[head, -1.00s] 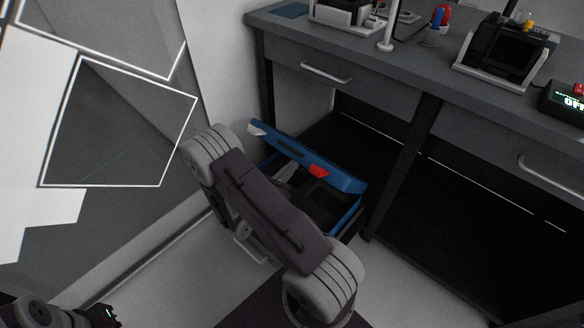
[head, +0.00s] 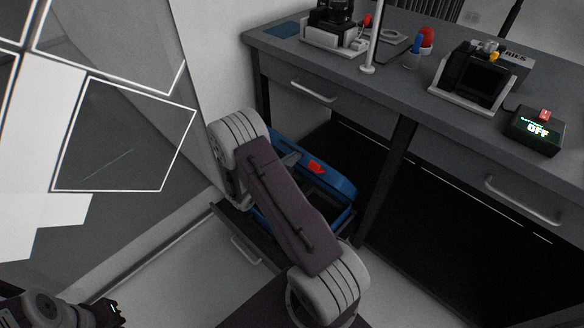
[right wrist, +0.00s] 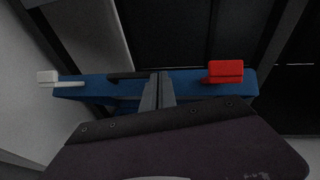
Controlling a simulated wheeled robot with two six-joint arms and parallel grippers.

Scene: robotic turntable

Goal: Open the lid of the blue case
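The blue case (head: 340,184) sits low under the desk, partly hidden by my right arm. Its lid stands raised, with a dark interior showing below it. A red latch (head: 316,167) is on the lid's edge. In the right wrist view the lid (right wrist: 190,83) spans the picture, with the red latch (right wrist: 225,72), a white latch (right wrist: 47,77) and a black handle (right wrist: 127,76). My right gripper (right wrist: 158,80) has its fingers together at the lid edge, between handle and red latch; whether they touch it is unclear. My left gripper (head: 112,312) is far from the case, its fingers unclear.
A black device (head: 475,80) and an OFF display box (head: 535,130) stand on top. Pale floor lies in front.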

